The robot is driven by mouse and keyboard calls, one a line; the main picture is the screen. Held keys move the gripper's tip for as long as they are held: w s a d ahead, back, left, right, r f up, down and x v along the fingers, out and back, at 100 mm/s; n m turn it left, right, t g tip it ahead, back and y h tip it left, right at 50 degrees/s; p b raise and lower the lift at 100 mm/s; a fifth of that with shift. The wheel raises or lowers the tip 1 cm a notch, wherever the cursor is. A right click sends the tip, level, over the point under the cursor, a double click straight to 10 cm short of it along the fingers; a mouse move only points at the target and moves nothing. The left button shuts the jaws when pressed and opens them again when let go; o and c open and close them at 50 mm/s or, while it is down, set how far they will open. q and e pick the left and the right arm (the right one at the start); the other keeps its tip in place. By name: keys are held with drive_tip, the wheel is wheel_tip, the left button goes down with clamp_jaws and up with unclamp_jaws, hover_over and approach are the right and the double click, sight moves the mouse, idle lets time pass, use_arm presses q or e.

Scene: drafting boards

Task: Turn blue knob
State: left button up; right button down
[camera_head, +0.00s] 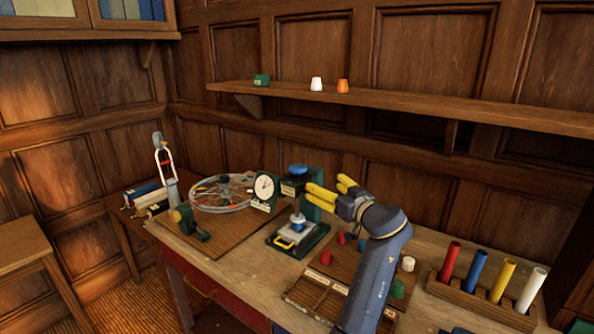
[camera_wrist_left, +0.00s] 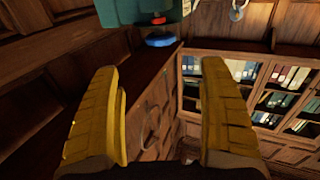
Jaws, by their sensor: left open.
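My left gripper (camera_head: 325,187) has yellow fingers and is just right of the knob, close to the device's upper part. In the left wrist view the gripper (camera_wrist_left: 165,75) is open, with nothing between its fingers. My right gripper is not in view.
A dial gauge (camera_head: 264,187) and a spoked wheel (camera_head: 222,193) stand left of the device. Red, blue, yellow and white cylinders stand in a rack (camera_head: 470,297) at right. A wooden tray (camera_head: 318,290) lies in front. A wall shelf (camera_head: 420,104) runs behind.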

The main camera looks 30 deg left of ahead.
sight(302, 172)
use_arm(q)
drive_tip(key=x, duration=1.4)
drive_tip(key=shift+w+a, duration=0.2)
drive_tip(key=shift+a, duration=0.1)
drive_tip(key=c, duration=1.3)
drive_tip(key=shift+c, duration=0.2)
drive_tip(key=shift+s+t+h, duration=0.1)
drive_tip(key=shift+t+h, duration=0.2)
drive_tip(key=shift+t, duration=0.3)
